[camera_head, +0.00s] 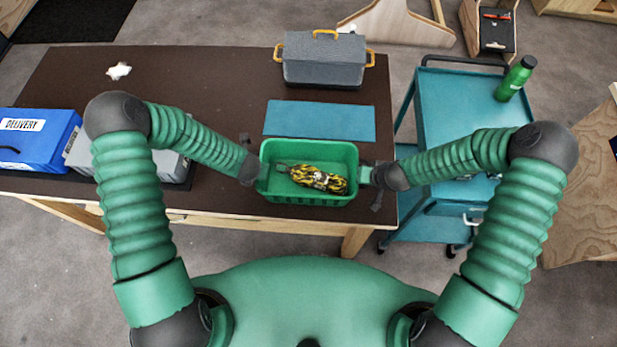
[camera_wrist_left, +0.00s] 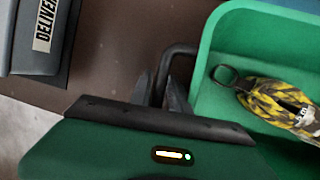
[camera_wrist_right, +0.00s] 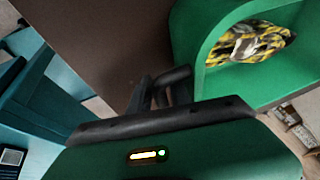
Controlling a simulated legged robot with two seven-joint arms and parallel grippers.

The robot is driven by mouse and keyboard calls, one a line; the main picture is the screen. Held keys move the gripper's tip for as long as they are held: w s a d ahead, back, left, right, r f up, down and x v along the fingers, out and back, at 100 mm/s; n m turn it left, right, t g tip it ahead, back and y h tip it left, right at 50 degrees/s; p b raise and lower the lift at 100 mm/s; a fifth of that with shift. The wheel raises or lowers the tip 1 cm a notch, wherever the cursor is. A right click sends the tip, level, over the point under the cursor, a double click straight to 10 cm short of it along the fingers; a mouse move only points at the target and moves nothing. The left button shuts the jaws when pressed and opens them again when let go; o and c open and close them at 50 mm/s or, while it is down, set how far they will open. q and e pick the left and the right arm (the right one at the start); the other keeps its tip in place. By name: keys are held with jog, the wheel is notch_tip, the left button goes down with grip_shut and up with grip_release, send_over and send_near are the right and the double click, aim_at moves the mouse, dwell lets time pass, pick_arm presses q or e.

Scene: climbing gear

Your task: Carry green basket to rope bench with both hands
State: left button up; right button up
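The green basket (camera_head: 310,199) is upright over the front part of the brown table, with a yellow-and-black rope bundle (camera_head: 318,179) inside. I cannot tell whether its base touches the table. My left gripper (camera_head: 259,170) is at the basket's left end; in the left wrist view its fingers (camera_wrist_left: 161,92) close around a dark handle (camera_wrist_left: 180,49). My right gripper (camera_head: 371,175) is at the right end; in the right wrist view its fingers (camera_wrist_right: 153,94) close around the other dark handle (camera_wrist_right: 177,74). Which surface is the rope bench is not clear.
The brown table (camera_head: 210,80) holds a blue mat (camera_head: 320,121), a grey toolbox (camera_head: 323,62) with yellow handles and a blue delivery box (camera_head: 35,140). A teal cart (camera_head: 460,105) with a green bottle (camera_head: 515,78) stands right. A wooden surface (camera_head: 575,200) is far right.

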pick_arm(q)
jog(key=shift+w+a+f, duration=0.1)
jog(key=shift+a+f, duration=0.05)
jog(key=shift+a, duration=0.1)
pick_arm(e)
jog(key=shift+w+a+f, duration=0.1)
jog(key=shift+a, duration=0.1)
pick_arm(q)
jog(key=shift+a, duration=0.25)
pick_arm(e)
jog(key=shift+a, duration=0.25)
pick_arm(q)
jog(key=c, duration=0.3)
pick_arm(e)
jog(key=c, duration=0.3)
pick_arm(q)
jog(key=shift+d, duration=0.1)
grip_shut()
pick_arm(e)
jog(key=shift+d, duration=0.1)
grip_shut()
pick_arm(q)
jog(key=shift+d, duration=0.15)
pick_arm(e)
jog(key=shift+d, duration=0.1)
jog(key=shift+s, duration=0.2)
